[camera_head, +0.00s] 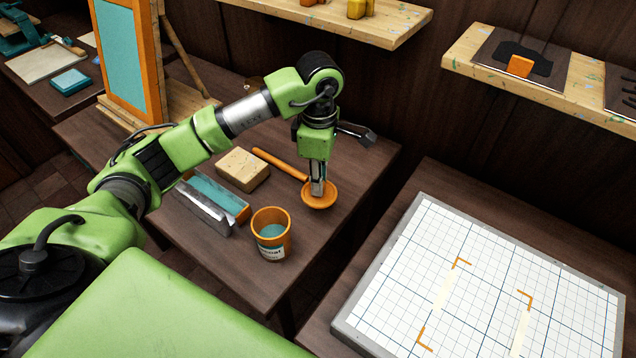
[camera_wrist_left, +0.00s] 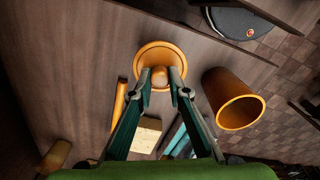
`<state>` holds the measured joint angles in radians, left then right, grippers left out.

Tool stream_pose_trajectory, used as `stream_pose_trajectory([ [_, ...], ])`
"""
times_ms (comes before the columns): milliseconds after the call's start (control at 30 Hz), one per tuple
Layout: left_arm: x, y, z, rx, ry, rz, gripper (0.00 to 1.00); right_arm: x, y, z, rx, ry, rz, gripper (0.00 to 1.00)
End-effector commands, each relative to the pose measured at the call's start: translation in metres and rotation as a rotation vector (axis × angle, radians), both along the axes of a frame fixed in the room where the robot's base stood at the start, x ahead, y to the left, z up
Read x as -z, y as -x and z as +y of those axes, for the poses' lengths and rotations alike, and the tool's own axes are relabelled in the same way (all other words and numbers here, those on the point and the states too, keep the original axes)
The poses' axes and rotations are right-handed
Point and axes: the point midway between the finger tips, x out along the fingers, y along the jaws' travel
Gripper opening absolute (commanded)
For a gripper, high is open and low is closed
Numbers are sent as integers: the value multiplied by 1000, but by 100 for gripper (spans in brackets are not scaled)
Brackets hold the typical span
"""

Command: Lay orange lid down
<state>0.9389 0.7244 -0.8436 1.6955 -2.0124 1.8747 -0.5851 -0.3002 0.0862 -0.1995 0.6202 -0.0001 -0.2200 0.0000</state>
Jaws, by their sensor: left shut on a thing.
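The round orange lid (camera_head: 322,203) is at the right part of the dark wooden table, lying level on its top or very close above it; I cannot tell which. It also shows in the left wrist view (camera_wrist_left: 159,49), with its knob between my fingertips. My left gripper (camera_head: 318,188) points down and is shut on the lid's knob; its two fingers also show in the left wrist view (camera_wrist_left: 161,76). The open orange pot (camera_head: 271,236) with a pale label and teal contents stands upright to the left and nearer, apart from the lid. My right gripper is not in view.
An orange stick (camera_head: 279,164) lies just behind the lid. A wooden block (camera_head: 243,169) and a grey and teal tray-like box (camera_head: 214,204) are to the left. A white gridded board (camera_head: 490,285) lies on the right table. Shelves hang behind.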

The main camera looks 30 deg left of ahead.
Motion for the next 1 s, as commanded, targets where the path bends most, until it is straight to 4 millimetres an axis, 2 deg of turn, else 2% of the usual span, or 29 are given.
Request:
stream_pose_trajectory([
  [100,14,-11,7,-1,1,2,0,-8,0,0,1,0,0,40],
  [333,30,-20,14,-1,1,1,0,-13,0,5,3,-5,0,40],
  [500,50,-20,14,1,3,2,0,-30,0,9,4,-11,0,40],
  [600,59,-21,14,1,1,0,0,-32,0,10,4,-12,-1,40],
  [967,65,-21,14,1,0,-2,0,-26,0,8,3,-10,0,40],
  [1000,65,-21,14,1,1,-2,19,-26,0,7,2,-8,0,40],
])
